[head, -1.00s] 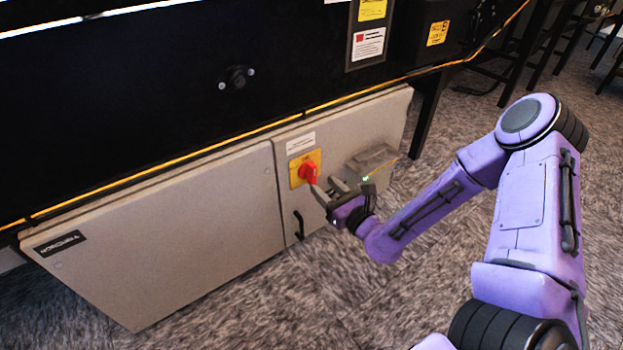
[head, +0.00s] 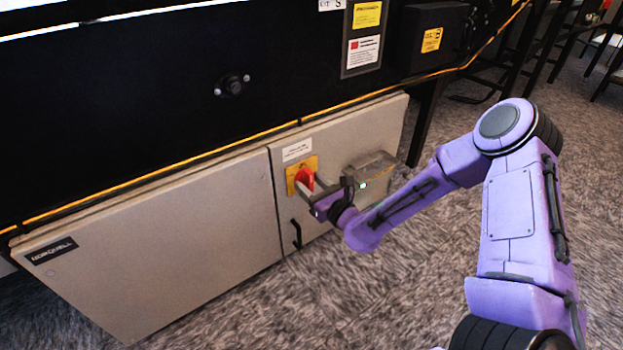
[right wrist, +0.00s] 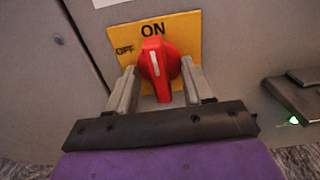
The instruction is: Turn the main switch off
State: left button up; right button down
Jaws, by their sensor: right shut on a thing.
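The main switch is a red rotary knob (head: 304,178) on a yellow plate (head: 292,186) on the front of the beige cabinet. In the right wrist view the knob (right wrist: 158,65) has its white mark pointing up to ON, tilted slightly left; OFF is printed at the plate's left. My right gripper (head: 311,187) is at the switch, its two fingers on either side of the knob, shut on it; the fingers also show in the right wrist view (right wrist: 160,88). My left gripper is not in view.
The cabinet (head: 170,240) has a black handle (head: 296,233) below the switch and a grey box (head: 370,170) at its right. The black machine body (head: 150,110) overhangs above. Carpeted floor (head: 300,310) is clear in front.

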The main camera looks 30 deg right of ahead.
jog(key=n, duration=0.1)
jog(key=r+n, duration=0.1)
jog(key=w+n, duration=0.1)
jog(key=n, duration=0.1)
jog(key=shift+a+r, duration=0.15)
jog(key=shift+r, duration=0.1)
jog(key=n, duration=0.5)
jog(key=shift+p, duration=0.4)
jog(key=n, duration=0.4)
jog(key=shift+f+n, duration=0.1)
jog(key=shift+n, duration=0.3)
jog(key=n, duration=0.5)
jog(key=shift+n, duration=0.4)
jog(key=c, duration=1)
grip_release()
jog(key=shift+a, duration=0.1)
jog(key=shift+s+f, duration=0.4)
jog(key=shift+s, duration=0.25)
jog(key=shift+s+d+f+p, duration=0.15)
jog(key=shift+s+d, duration=0.15)
jog(key=shift+s, duration=1.15)
jog(key=shift+s+d+p, duration=0.15)
jog(key=shift+s+d, duration=0.1)
jog(key=shift+s, duration=1.15)
